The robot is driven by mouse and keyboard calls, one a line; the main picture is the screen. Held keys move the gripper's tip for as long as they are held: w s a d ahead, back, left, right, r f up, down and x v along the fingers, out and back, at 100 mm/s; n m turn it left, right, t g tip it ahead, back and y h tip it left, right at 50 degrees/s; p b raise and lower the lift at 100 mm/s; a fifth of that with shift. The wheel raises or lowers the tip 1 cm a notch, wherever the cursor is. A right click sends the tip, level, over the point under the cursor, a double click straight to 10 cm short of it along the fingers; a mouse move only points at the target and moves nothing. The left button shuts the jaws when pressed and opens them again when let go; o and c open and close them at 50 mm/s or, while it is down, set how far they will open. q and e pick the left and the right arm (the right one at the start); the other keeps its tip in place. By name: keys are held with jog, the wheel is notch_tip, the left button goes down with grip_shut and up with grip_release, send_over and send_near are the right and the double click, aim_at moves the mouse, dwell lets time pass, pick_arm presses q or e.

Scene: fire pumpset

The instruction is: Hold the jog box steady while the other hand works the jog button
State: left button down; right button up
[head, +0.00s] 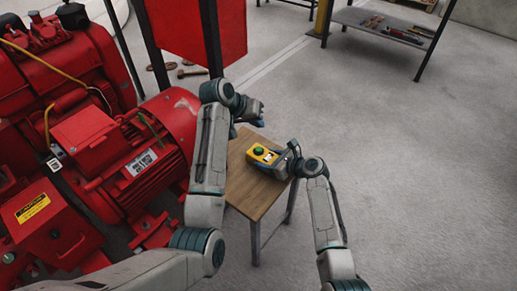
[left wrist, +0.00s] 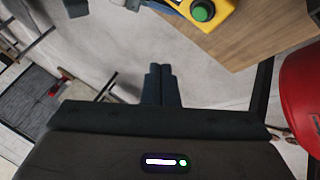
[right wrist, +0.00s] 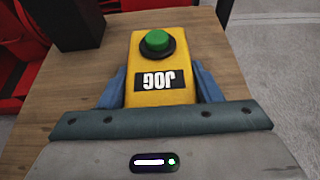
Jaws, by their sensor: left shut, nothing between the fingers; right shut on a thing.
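The yellow jog box (head: 268,157) lies on a small wooden table, with its green jog button (head: 259,150) facing up. In the right wrist view the box (right wrist: 160,97) shows its JOG label upside down, and the button (right wrist: 156,41) is uncovered. My right gripper (right wrist: 160,80) is shut on the box, one blue finger along each side. My left gripper (head: 257,112) is shut and empty, beyond the box toward the table's far edge in the head view. In the left wrist view its fingers (left wrist: 161,84) are together, apart from the button (left wrist: 202,11).
The red pumpset (head: 130,150) stands close on the left, and a red panel (head: 185,35) stands behind. A tool shelf (head: 385,27) is at the back right. Open floor lies right.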

pick_arm(q)
send_near(261, 148)
jog(key=shift+w+d+r+x, duration=0.1)
jog(key=shift+d+r+x, duration=0.05)
jog(key=shift+x, duration=0.8)
jog(key=shift+w+d+r+x, duration=0.1)
jog(key=shift+d+x, duration=0.05)
jog(key=shift+x, duration=0.75)
jog(key=shift+w+d+r+x, duration=0.1)
jog(key=shift+r+x, duration=0.05)
jog(key=shift+x, duration=0.8)
jog(key=shift+f, duration=0.1)
jog(key=shift+f, duration=0.25)
jog(key=shift+f, duration=0.55)
dwell(4.0)
